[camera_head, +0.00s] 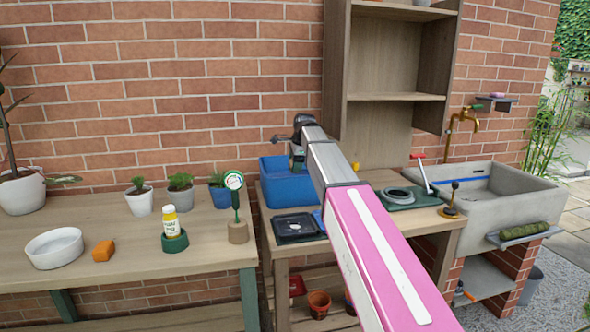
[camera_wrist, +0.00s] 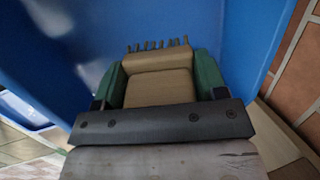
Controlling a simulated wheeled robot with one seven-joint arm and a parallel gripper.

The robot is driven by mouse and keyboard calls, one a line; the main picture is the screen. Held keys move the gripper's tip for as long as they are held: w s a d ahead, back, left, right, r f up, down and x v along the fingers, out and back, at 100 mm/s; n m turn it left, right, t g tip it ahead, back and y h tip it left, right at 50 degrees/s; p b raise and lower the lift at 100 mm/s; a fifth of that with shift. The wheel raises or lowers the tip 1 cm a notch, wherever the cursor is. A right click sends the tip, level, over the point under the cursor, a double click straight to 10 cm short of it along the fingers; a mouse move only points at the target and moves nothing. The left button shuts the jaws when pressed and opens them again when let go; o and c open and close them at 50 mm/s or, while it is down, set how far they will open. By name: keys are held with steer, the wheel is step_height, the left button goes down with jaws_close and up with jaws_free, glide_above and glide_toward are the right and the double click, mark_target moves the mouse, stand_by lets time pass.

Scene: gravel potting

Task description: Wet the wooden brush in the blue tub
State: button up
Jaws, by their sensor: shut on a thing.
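The blue tub (camera_head: 287,186) stands on the wooden bench by the brick wall, partly hidden behind my arm. Its blue walls (camera_wrist: 250,40) fill most of the wrist view. My gripper (camera_wrist: 160,72) is shut on the wooden brush (camera_wrist: 160,90), with a green finger on each side of the block. The brush's bristles point away from me, towards the blue of the tub. In the head view my gripper is at the tub, mostly behind my arm, and the brush cannot be made out. I cannot tell whether the bristles touch water.
A black tray (camera_head: 297,228) lies in front of the tub. A green mat (camera_head: 412,198) with a grey ring is to the right, before a stone sink (camera_head: 490,205). A shelf unit (camera_head: 395,70) hangs above the bench. Potted plants and a white bowl (camera_head: 55,247) are left.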

steer(key=shift+r, duration=3.8)
steer(key=shift+r, duration=0.1)
steer(key=shift+r, duration=1.9)
steer(key=shift+s, duration=0.15)
